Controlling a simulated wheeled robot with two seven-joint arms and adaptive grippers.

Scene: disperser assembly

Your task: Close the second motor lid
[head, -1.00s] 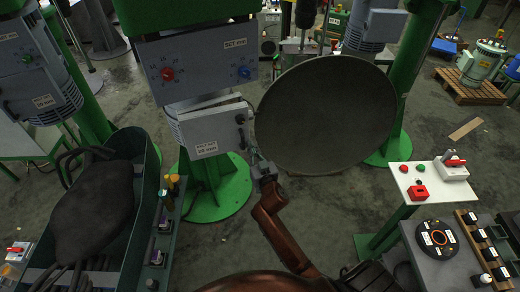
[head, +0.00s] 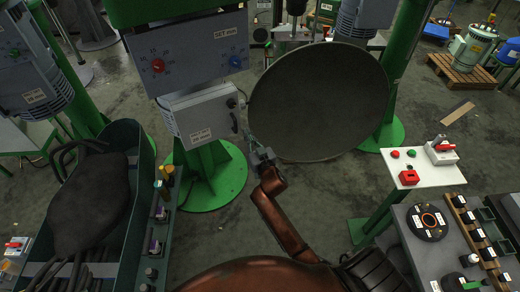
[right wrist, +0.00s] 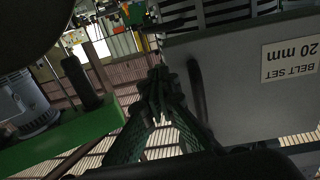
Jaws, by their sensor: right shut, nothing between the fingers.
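The grey lid box labelled "BELT SET 20 mm" (head: 205,120) hangs under the grey control panel on the green column in the head view. Its dark handle (head: 233,103) is on its right side. The box also fills the upper right of the right wrist view (right wrist: 245,85). I cannot tell whether its lid is fully flush. My right gripper (head: 250,138) is just right of the box's lower right edge. In the right wrist view its fingers (right wrist: 158,95) are together and empty, left of the box. I cannot tell whether they touch it. My left gripper is out of view.
A large dark round disc (head: 318,103) stands close to the right of my right gripper. The control panel (head: 190,55) with red and blue knobs is above the box. A green bin (head: 140,190) holds a dark lump at left. A white switch stand (head: 415,168) is at right.

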